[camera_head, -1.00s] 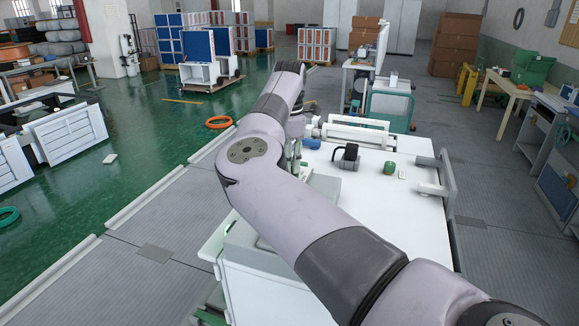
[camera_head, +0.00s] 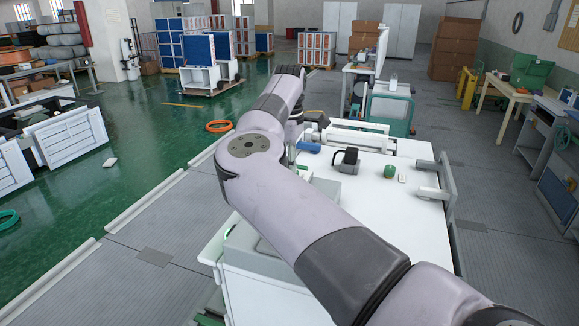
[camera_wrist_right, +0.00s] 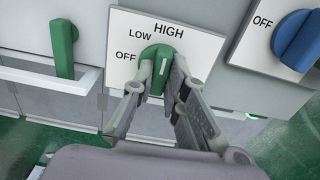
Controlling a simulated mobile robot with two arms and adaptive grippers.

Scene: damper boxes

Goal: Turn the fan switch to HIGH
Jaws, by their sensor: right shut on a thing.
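The fan switch is a green knob (camera_wrist_right: 157,56) on a white label plate (camera_wrist_right: 203,47) marked OFF, LOW and HIGH, in the right wrist view. The white line on the knob points up, roughly toward the word HIGH. My right gripper (camera_wrist_right: 166,76) is shut on the knob, one finger on each side of it. The fingers cover the knob's lower part. In the head view my right arm reaches across the white workbench (camera_head: 390,230), and I cannot make out the switch or the gripper's fingertips there. My left gripper is in neither view.
A blue knob (camera_wrist_right: 297,40) with its own OFF plate is to the right of the switch. A green handle (camera_wrist_right: 63,48) stands to the left. On the bench are a dark clamp-like tool (camera_head: 346,160) and a small green object (camera_head: 390,170).

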